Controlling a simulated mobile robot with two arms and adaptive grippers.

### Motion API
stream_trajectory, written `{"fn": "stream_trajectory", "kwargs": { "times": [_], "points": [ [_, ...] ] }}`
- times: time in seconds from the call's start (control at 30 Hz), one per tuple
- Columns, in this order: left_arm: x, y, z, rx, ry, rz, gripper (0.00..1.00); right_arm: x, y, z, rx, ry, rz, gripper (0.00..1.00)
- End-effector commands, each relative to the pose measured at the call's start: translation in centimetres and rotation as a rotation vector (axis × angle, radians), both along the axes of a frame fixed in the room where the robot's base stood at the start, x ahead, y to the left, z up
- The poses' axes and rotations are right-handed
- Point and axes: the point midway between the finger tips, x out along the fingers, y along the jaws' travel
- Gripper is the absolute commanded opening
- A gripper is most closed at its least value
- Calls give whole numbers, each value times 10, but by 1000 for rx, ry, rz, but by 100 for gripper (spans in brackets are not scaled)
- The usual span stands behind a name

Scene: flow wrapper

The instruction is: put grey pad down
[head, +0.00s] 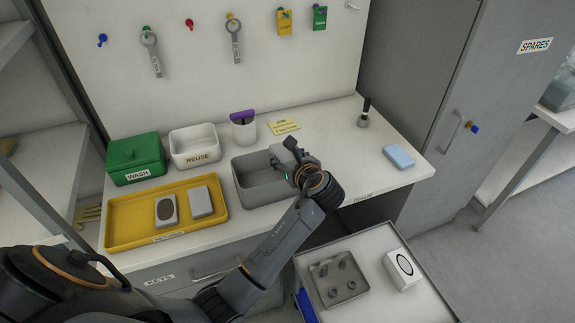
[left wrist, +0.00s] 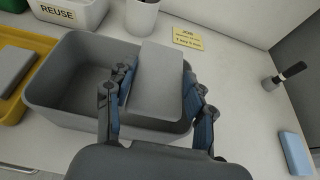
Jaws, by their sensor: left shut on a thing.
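My left gripper (head: 290,160) is over the right part of an open grey bin (head: 262,196) on the worktop. In the left wrist view its two fingers (left wrist: 160,95) are shut on the long sides of a grey pad (left wrist: 158,80), a flat rectangular block. The pad lies across the right part of the bin (left wrist: 60,118) in that view. I cannot tell whether it touches the bin. In the head view the pad is mostly hidden by the gripper. Another plain grey pad (head: 201,201) lies in the yellow tray (head: 130,233). My right gripper is not in view.
The green WASH box (head: 120,163), white REUSE box (head: 205,160) and a white cup (head: 244,133) stand behind. A blue pad (head: 399,156) lies right. A cart (head: 390,300) stands in front.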

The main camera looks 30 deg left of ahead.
Motion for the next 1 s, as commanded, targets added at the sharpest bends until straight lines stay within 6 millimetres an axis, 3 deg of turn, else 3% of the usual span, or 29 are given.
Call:
{"fn": "stream_trajectory", "kwargs": {
  "times": [0.3, 1.0],
  "points": [
    [5, 2, -36, 0, 3, 0, 37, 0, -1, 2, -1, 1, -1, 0],
    [4, 1, -50, -1, 5, 0, 37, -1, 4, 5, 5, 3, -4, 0]
  ]
}}
